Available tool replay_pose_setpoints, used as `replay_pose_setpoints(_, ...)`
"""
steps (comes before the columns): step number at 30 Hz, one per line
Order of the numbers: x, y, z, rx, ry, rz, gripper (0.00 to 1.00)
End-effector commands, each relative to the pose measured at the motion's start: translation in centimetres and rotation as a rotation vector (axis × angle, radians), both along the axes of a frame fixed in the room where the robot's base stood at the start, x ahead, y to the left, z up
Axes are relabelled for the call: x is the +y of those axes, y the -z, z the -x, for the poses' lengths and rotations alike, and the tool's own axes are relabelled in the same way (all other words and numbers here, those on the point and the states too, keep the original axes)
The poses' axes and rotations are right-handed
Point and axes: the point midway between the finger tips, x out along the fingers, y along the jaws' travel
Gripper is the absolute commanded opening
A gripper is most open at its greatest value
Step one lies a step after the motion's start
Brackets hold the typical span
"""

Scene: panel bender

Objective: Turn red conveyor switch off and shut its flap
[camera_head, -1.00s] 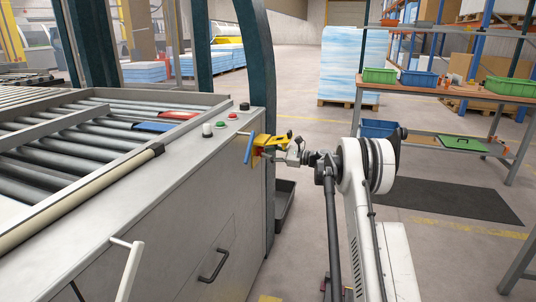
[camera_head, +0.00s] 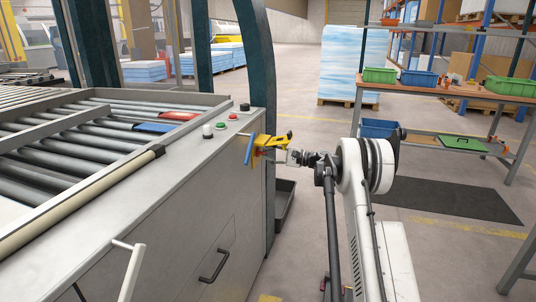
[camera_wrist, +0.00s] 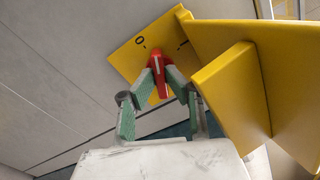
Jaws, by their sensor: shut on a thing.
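The yellow switch box (camera_head: 258,160) is on the end face of the grey machine cabinet. In the wrist view its yellow plate (camera_wrist: 126,58) carries a 0 mark and a second short mark. The red switch knob (camera_wrist: 157,62) has a white stripe, which points up nearer the 0 mark. My gripper (camera_wrist: 166,82) is shut on the red knob, with a green-padded finger on each side. The yellow flap (camera_wrist: 255,50) stands open to the right of the knob, close beside my right finger. In the head view my gripper (camera_head: 276,154) hides most of the knob.
Push buttons (camera_head: 221,125) sit on the cabinet top above. A dark bin (camera_head: 285,205) stands on the floor behind the cabinet corner. Open floor lies to the right, before a workbench (camera_head: 450,92).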

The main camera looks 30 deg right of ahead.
Motion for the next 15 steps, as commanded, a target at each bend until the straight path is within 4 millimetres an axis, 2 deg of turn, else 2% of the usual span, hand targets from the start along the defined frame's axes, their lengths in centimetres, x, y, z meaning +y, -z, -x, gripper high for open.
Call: replay_pose_setpoints(15, -0.04, 0.1, 0.03, -0.259, 0.001, 0.253, 0.0)
